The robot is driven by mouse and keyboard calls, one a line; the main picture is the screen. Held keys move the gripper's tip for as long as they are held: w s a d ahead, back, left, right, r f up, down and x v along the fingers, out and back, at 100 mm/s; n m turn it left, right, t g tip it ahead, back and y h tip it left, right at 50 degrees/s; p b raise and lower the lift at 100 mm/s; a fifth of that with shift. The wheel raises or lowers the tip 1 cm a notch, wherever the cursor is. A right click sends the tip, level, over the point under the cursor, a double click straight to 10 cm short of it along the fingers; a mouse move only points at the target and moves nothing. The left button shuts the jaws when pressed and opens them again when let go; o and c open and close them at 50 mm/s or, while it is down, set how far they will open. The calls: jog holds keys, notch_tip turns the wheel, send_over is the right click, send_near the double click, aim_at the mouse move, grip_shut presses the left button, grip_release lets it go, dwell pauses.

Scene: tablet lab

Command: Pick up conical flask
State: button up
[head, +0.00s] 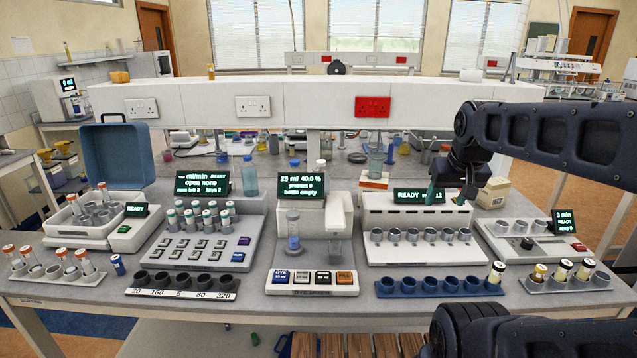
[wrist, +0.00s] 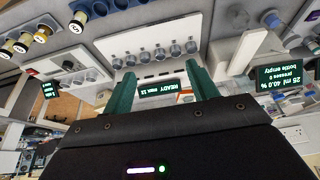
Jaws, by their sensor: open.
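My gripper (head: 447,194) is open and empty, with its dark green fingers pointing down over the back of the white "READY" device (head: 418,238) at centre right. In the wrist view, the two fingers of my gripper (wrist: 160,72) stand wide apart on either side of that device's green display (wrist: 162,89). I cannot clearly make out a conical flask. Several glass vessels at the back of the bench are too small to tell by shape. A clear glass beaker (head: 376,163) stands on a small orange and white box, left of my gripper.
A dispenser (head: 313,280) with a "25 ml" display stands at centre. A blue rack (head: 437,288) lies in front of the "READY" device. A vial rack (head: 568,283) and another device (head: 525,245) stand to the right. A white socket shelf (head: 310,108) spans the back.

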jog(key=w+a+r+n+h, duration=0.1)
jog(key=w+a+n, duration=0.2)
jog(key=w+n, duration=0.5)
jog(key=w+a+r+n, duration=0.2)
jog(key=w+a+n, duration=0.1)
jog(key=w, duration=0.8)
jog(key=w+a+r+n+h, duration=0.1)
jog(key=w+a+n, duration=0.2)
jog(key=w+n, duration=0.5)
jog(key=w+a+f+n, duration=0.4)
jog(key=w+a+n, duration=0.1)
jog(key=w+a, duration=0.2)
jog(key=w+a+f+n+t, duration=0.1)
jog(key=w+a+f+n, duration=0.3)
jog(key=w+a, duration=0.3)
jog(key=w+a+f+n, duration=0.5)
jog(key=w+a, duration=0.3)
jog(key=w, duration=0.3)
jog(key=shift+w+a+f+n+t+y, duration=0.15)
jog(key=shift+f+n+t+y, duration=0.15)
jog(key=shift+f+t+y, duration=0.15)
jog(key=shift+f, duration=0.3)
notch_tip(320, 180, down, 6)
jog(key=shift+f, duration=0.25)
jog(key=x, duration=0.5)
